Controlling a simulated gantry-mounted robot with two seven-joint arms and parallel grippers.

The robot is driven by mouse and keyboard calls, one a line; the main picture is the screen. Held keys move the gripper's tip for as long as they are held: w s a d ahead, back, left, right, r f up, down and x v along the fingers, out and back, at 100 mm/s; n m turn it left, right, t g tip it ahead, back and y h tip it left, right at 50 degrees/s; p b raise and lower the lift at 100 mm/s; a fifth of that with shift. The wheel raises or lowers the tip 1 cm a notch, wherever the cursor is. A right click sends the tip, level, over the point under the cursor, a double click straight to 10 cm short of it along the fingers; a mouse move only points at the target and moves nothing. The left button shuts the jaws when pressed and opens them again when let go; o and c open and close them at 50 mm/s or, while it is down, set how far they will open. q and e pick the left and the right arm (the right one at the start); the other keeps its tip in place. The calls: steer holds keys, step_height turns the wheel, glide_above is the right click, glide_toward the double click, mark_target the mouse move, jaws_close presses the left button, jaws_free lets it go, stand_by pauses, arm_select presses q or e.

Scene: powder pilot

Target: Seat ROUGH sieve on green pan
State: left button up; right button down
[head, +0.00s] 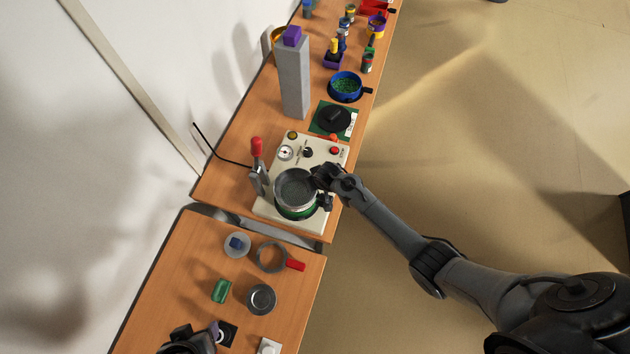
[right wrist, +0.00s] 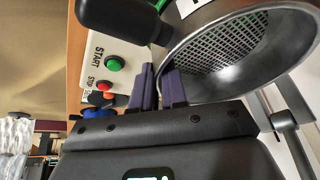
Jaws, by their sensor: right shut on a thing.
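The grey metal sieve (head: 295,186) with a wire mesh is above the green pan (head: 297,213) on the cream machine. Only the pan's front green edge shows; whether sieve and pan touch, I cannot tell. My right gripper (head: 324,186) is at the sieve's right side, shut on it. In the right wrist view the mesh (right wrist: 222,50) lies inside the shiny rim, tilted in the picture, with the purple fingers (right wrist: 160,88) at its edge. A white label is cut off, so its word cannot be read. My left gripper (head: 213,332) partly shows at the bottom edge; its jaws are unclear.
The machine has a red-knobbed lever (head: 256,148) left of the sieve and a red button (head: 334,150) behind. A tall grey column (head: 294,80) and blue bowl (head: 346,85) stand farther back. The near table holds a red-handled ring (head: 270,258) and grey cup (head: 261,299).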

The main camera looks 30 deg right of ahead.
stand_by(0.3)
steer(key=shift+f+b, duration=0.4)
steer(key=shift+f, duration=0.2)
steer(key=c, duration=1.1)
jaws_free()
step_height(320, 180, up, 6)
steer(key=p, duration=0.6)
